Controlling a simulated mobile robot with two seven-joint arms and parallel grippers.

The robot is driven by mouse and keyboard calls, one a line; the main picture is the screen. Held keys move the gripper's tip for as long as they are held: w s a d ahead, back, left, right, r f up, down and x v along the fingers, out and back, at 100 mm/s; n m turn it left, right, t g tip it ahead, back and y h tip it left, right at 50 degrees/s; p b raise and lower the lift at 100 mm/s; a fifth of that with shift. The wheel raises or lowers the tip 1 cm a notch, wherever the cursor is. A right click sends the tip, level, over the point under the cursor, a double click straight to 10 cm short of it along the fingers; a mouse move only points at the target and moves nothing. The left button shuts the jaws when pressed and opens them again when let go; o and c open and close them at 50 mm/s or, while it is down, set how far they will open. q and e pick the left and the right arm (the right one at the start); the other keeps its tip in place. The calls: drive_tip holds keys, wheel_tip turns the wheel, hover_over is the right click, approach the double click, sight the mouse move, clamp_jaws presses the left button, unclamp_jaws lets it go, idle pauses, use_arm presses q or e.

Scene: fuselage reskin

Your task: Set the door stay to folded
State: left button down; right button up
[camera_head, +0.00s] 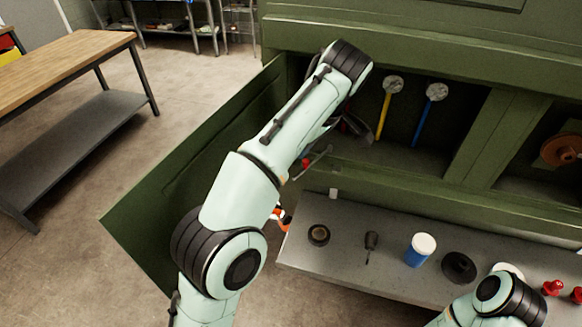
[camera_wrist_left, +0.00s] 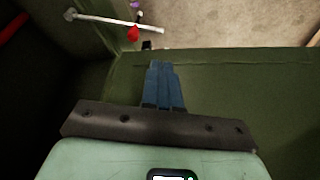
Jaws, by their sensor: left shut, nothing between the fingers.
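The green door (camera_head: 150,215) hangs open at the left of the green fuselage structure. The door stay (camera_head: 318,158) shows in part as a thin pale rod beside my left forearm, with a red part (camera_head: 306,163) near it. In the left wrist view the stay (camera_wrist_left: 105,20) is a pale rod across the top, with a red piece (camera_wrist_left: 133,34) just below it. My left gripper (camera_wrist_left: 161,66) is shut and empty, its blue fingers apart from the rod in that picture. In the head view my left arm hides much of the stay. My right gripper is out of view.
A grey shelf (camera_head: 340,265) below the opening holds a dark ring, a small dark tool, a blue pot (camera_head: 420,250) and red items. Yellow (camera_head: 384,115) and blue (camera_head: 429,115) handles stand inside the bay. A wooden bench (camera_head: 65,65) stands left, with clear floor between.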

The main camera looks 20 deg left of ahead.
use_arm(q)
drive_tip(key=x, duration=0.9)
drive_tip(key=shift+f, duration=0.25)
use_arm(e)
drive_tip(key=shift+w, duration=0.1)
